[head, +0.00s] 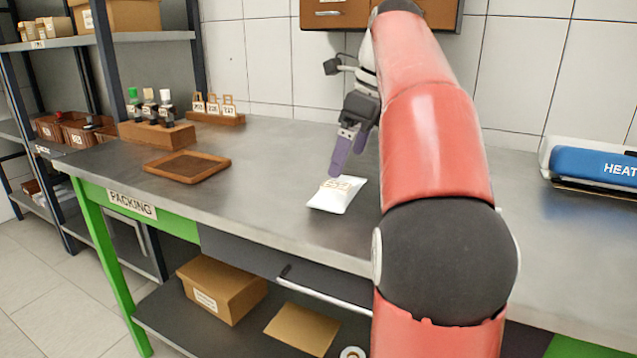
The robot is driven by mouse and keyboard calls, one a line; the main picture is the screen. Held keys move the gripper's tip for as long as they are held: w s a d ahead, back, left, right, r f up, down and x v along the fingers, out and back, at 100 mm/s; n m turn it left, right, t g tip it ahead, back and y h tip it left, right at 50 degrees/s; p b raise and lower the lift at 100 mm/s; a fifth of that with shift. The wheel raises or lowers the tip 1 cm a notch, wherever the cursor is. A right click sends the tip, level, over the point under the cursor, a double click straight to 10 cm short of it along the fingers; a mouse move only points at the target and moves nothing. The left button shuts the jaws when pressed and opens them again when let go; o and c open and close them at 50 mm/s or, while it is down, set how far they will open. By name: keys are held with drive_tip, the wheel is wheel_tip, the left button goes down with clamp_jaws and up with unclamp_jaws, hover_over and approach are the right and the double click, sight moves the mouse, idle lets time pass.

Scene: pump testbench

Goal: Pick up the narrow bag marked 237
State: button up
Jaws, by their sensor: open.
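A small white bag (337,199) lies on the grey steel packing bench. It has a tan label at its far end, and the number on it is too small to read for certain. My gripper (349,155) points down above and just behind the bag, with purple fingers, open and empty. The fingertips appear close to the bag's far end; whether they touch it cannot be told. My red arm hides part of the bench to the right of the bag.
A brown tray (187,167) lies on the bench at the left. Behind it are a wooden block with bottles (155,127) and a rack with tags (214,112). A blue heat sealer (595,165) stands at the right. A cardboard box (221,289) is on the lower shelf.

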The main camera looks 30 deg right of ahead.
sight(335, 190)
drive_tip(key=b+x, duration=0.1)
drive_tip(key=x, duration=0.2)
drive_tip(key=b+x, duration=0.1)
drive_tip(key=x, duration=0.3)
drive_tip(key=shift+s+a+f, duration=0.1)
drive_tip(key=shift+s+a, duration=0.1)
drive_tip(key=shift+a, duration=0.05)
drive_tip(key=shift+c, duration=0.3)
drive_tip(key=c, duration=0.9)
